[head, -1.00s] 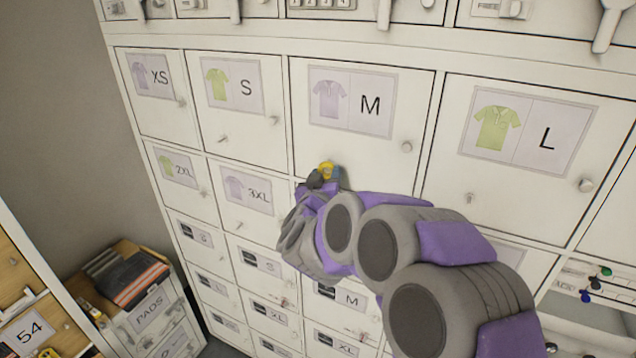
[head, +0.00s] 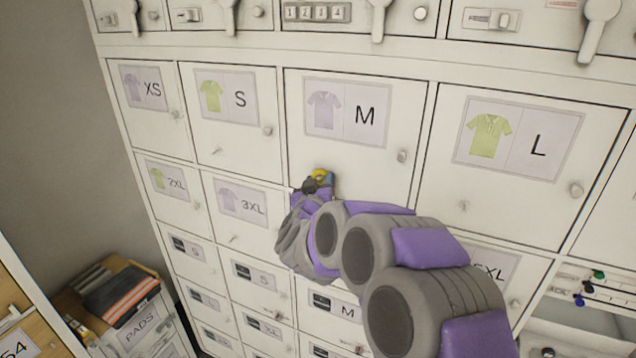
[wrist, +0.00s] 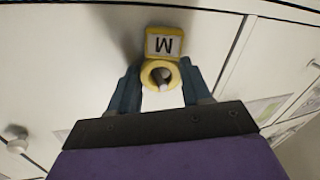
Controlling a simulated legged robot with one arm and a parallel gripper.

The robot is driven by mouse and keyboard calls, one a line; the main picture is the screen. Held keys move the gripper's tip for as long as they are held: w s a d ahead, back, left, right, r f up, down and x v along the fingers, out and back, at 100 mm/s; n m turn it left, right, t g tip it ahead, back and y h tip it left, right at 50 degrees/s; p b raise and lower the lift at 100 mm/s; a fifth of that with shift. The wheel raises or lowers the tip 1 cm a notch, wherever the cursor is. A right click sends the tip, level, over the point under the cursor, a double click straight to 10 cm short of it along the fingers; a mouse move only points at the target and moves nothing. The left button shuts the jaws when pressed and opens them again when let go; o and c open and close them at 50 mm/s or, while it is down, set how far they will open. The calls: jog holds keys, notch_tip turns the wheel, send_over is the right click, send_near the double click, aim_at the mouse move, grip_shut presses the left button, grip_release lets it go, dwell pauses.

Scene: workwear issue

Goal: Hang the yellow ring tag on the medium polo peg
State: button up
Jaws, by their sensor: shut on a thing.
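The yellow ring tag (head: 322,174) is at the lower left of the medium polo door (head: 395,112), which bears a lilac shirt picture and an M. In the wrist view the tag (wrist: 163,44) shows an upside-down M label, with its ring towards my gripper. My gripper (wrist: 160,84) is shut on the ring, one finger on each side. A pale peg (wrist: 163,84) shows inside the ring's opening; how far the ring sits along it I cannot tell. In the head view my gripper (head: 317,186) hides this peg.
Neighbouring doors have similar small pegs, such as the S peg (head: 217,151) and the L peg (head: 464,206). The M door's round knob (head: 403,156) stands out to the right of my gripper. Key-like handles (head: 598,22) project along the row above.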

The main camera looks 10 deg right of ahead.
dwell(0.4)
jog(key=o, duration=1.1)
jog(key=shift+w+a, duration=0.1)
jog(key=shift+a, duration=0.1)
jog(key=shift+d, duration=0.15)
